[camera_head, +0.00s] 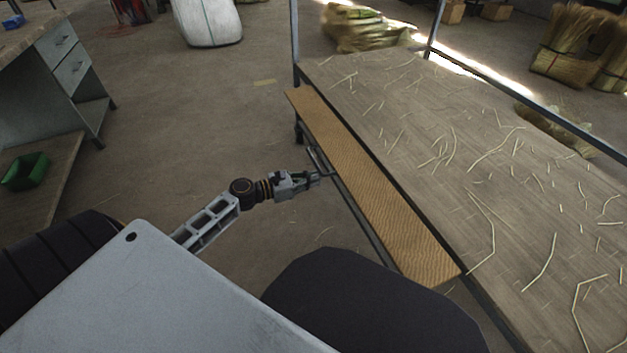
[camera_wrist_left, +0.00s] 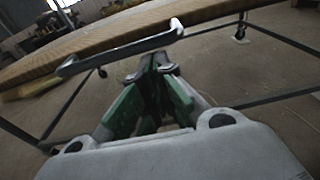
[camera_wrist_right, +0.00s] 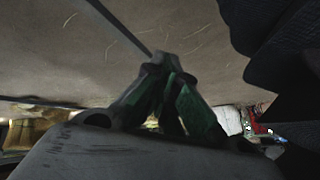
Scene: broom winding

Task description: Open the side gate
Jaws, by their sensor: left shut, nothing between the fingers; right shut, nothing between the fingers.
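The side gate (camera_head: 372,180) is a long tan ribbed board along the near left edge of the cart-like table. In the head view it lies flat, tilted outward from the table top. A dark metal handle (camera_head: 318,163) sits on its outer edge; in the left wrist view the handle (camera_wrist_left: 125,50) is a grey bar just beyond the fingertips. My left gripper (camera_head: 326,176) is shut and empty, close beside the handle; whether it touches is unclear. My right gripper (camera_wrist_right: 165,62) shows only in its own wrist view, shut and empty, near a pale straw-strewn surface.
The table top (camera_head: 400,110) is strewn with loose straw. A workbench with drawers (camera_head: 70,68) stands at the left, with a green bin (camera_head: 25,172) on its low shelf. A white sack (camera_head: 208,22) stands at the back. Straw bundles (camera_head: 572,45) are at the far right. Floor left of the table is clear.

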